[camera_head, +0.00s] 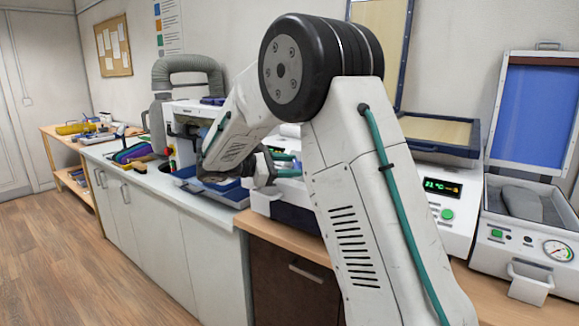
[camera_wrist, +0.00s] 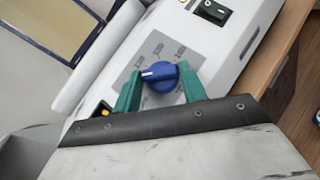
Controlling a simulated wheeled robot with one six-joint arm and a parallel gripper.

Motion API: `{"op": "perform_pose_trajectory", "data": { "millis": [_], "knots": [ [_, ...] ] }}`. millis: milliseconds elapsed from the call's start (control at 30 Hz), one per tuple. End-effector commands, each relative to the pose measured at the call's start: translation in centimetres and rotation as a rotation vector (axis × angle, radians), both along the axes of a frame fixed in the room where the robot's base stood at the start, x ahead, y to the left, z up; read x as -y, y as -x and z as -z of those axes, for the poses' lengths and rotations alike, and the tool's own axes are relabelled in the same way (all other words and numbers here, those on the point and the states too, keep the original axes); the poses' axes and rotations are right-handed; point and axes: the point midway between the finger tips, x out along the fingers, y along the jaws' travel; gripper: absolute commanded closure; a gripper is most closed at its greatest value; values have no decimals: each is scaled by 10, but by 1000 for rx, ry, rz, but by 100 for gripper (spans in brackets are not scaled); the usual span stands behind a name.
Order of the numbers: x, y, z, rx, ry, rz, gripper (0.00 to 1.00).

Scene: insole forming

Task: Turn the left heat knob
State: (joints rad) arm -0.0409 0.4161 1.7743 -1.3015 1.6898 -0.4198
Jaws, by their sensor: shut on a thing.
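A blue heat knob (camera_wrist: 160,78) with a white pointer line sits on a grey marked dial plate on a white machine panel in the wrist view. My gripper (camera_wrist: 161,80) has one green finger on each side of the knob and is shut on it. The white pointer line points to the left in the wrist view. In the head view my gripper (camera_head: 262,172) is at the machine front, mostly behind my own arm, and the knob is hidden there.
A black rocker switch (camera_wrist: 213,11) sits beside the knob on the panel. At the right stand a heater unit with a green display (camera_head: 442,187) and a vacuum press (camera_head: 530,262) with its blue lid (camera_head: 532,112) raised. A white counter (camera_head: 140,172) runs left.

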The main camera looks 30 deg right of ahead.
Motion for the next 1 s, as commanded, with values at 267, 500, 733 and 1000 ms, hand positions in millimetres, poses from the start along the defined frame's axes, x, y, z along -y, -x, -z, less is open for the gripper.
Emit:
{"op": "perform_pose_trajectory", "data": {
  "millis": [267,500,733,1000],
  "knots": [
    [0,-1,-1,2,1,-2,36],
    [-6,-2,-1,1,1,-3,36],
    [-42,-11,-7,3,1,-5,36],
    [-73,-17,-11,1,1,-3,36]
  ]
}}
